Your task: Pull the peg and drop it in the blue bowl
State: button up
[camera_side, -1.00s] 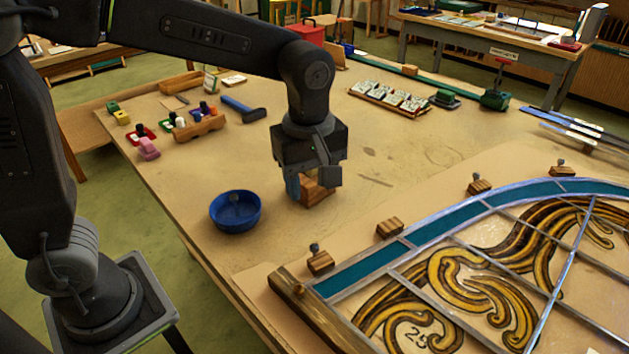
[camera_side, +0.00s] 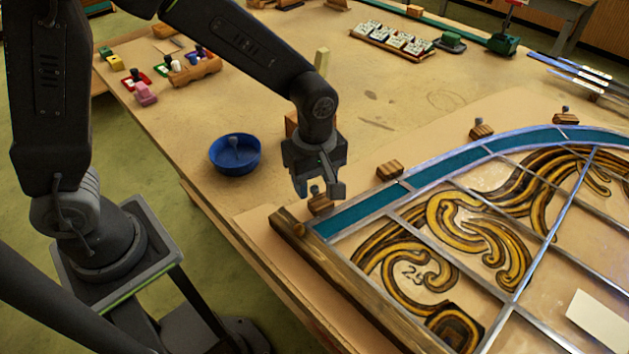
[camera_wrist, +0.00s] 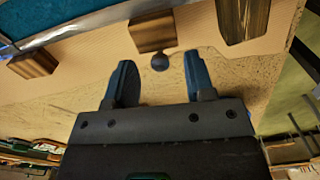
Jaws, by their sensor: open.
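My gripper (camera_wrist: 160,76) is open and pointing down at the near left corner of the leaded panel. A small wooden block (camera_side: 320,205) there bears a grey round-headed peg (camera_side: 314,189). In the wrist view the peg's round head (camera_wrist: 160,61) shows between my two fingers, apart from both, just in front of its block (camera_wrist: 152,32). The blue bowl (camera_side: 215,160) stands on the table to the left of my gripper. A grey peg-like thing (camera_side: 234,142) shows inside the bowl.
A wooden block (camera_side: 292,122) stands partly behind my arm. Open table lies beyond the bowl.

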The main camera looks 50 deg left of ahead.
jog(key=shift+f, duration=0.4)
grip_shut()
jog(key=c, duration=0.6)
grip_release()
grip_shut()
jog(key=shift+r, duration=0.4)
jog(key=shift+r, duration=0.35)
jog(key=shift+r, duration=0.35)
